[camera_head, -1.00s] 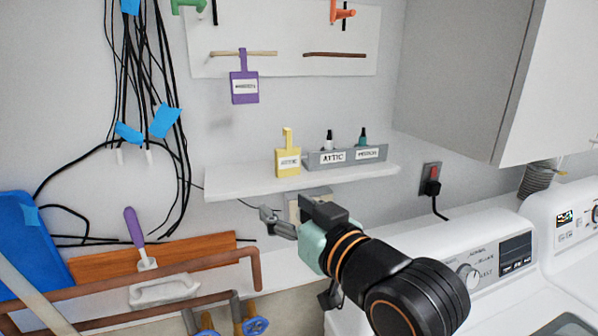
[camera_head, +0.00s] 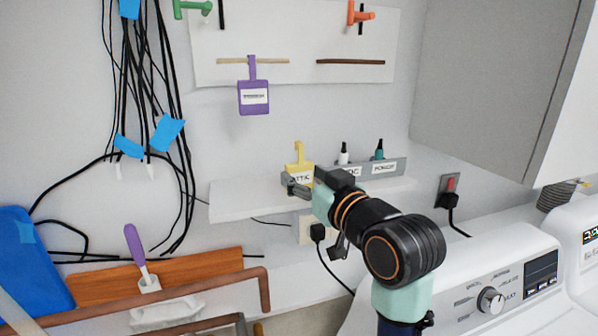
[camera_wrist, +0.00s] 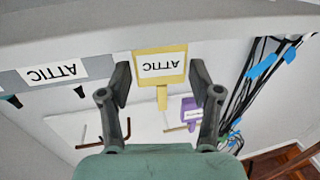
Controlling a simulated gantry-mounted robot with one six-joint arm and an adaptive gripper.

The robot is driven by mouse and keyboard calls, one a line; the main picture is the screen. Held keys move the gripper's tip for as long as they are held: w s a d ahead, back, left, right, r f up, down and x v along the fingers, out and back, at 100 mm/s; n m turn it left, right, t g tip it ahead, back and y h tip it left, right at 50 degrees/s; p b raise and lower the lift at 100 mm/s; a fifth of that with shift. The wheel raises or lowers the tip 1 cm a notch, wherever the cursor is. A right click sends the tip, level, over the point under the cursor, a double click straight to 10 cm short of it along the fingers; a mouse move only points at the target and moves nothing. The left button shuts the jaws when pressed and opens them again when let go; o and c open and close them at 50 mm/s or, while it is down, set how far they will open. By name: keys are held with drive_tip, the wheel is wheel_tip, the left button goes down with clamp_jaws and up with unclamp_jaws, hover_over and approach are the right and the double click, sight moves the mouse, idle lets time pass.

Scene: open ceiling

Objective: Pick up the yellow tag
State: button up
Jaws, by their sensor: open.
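The yellow tag (camera_head: 299,154) stands on the white shelf (camera_head: 240,200), at the left end of the grey holder. It has a narrow upright stem and a white label reading ATTIC. My gripper (camera_head: 291,186) is just in front of its lower part and partly hides it. In the wrist view, which is upside down, the yellow tag (camera_wrist: 160,66) shows between my two open fingers (camera_wrist: 161,84), with a gap on either side. Nothing is held. I cannot tell whether the fingertips reach past its front face.
A grey holder (camera_head: 399,166) with two small bottles and labels stands right of the tag. A purple tag (camera_head: 254,98) hangs from a wooden peg above. A grey cabinet (camera_head: 485,85) is at upper right, with a white washer (camera_head: 470,290) below. Black cables (camera_head: 150,70) hang at left.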

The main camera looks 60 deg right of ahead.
drive_tip(key=shift+w+d, duration=0.2)
drive_tip(key=shift+w, duration=0.05)
drive_tip(key=c, duration=0.8)
